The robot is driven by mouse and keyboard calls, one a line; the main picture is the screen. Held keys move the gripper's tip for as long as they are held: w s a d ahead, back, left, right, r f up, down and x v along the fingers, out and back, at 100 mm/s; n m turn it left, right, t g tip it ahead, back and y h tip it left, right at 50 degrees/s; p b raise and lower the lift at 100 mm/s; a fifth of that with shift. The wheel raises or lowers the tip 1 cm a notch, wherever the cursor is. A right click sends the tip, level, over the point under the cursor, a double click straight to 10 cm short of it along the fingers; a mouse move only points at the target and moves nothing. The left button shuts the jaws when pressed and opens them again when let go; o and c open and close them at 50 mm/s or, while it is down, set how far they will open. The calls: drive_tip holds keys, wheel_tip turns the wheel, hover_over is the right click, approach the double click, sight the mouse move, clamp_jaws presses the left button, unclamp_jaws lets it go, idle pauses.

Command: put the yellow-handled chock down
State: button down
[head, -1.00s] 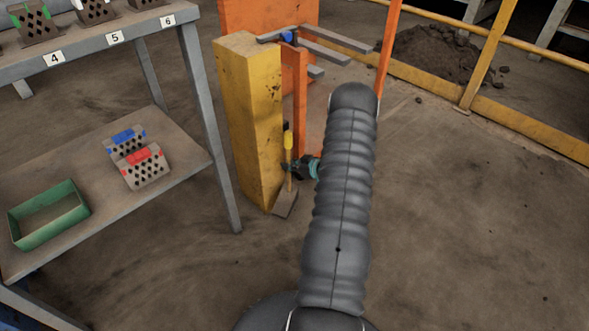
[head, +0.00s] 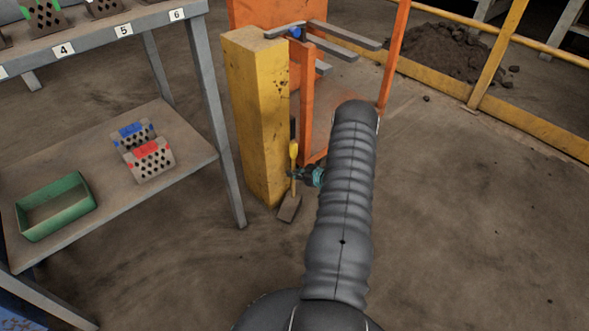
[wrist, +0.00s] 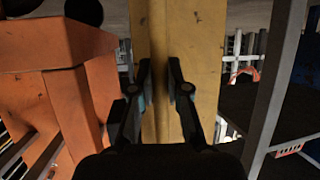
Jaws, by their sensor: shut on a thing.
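The yellow-handled chock (head: 289,208) hangs or stands upright at the foot of a yellow post (head: 262,120) in the head view, its handle (head: 293,155) pointing up and its grey-brown block at the bottom. I cannot tell whether the block touches the floor. My gripper (head: 301,176) reaches in from the right and is shut on the handle, below its top. In the wrist view the two fingers (wrist: 161,90) close on a narrow yellow upright that blends with the yellow post behind. The chock's block is hidden in that view.
An orange frame with grey forks (head: 318,105) stands close behind the post. To the left is a rack, its lower shelf (head: 190,158) holding a green tray (head: 72,190) and blue- and red-marked bricks (head: 150,160). Open floor (head: 470,220) lies to the right.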

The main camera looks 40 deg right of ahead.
idle(0.3)
drive_tip(key=c, duration=1.2)
unclamp_jaws()
drive_tip(key=shift+o, duration=0.2)
drive_tip(key=v, duration=1.2)
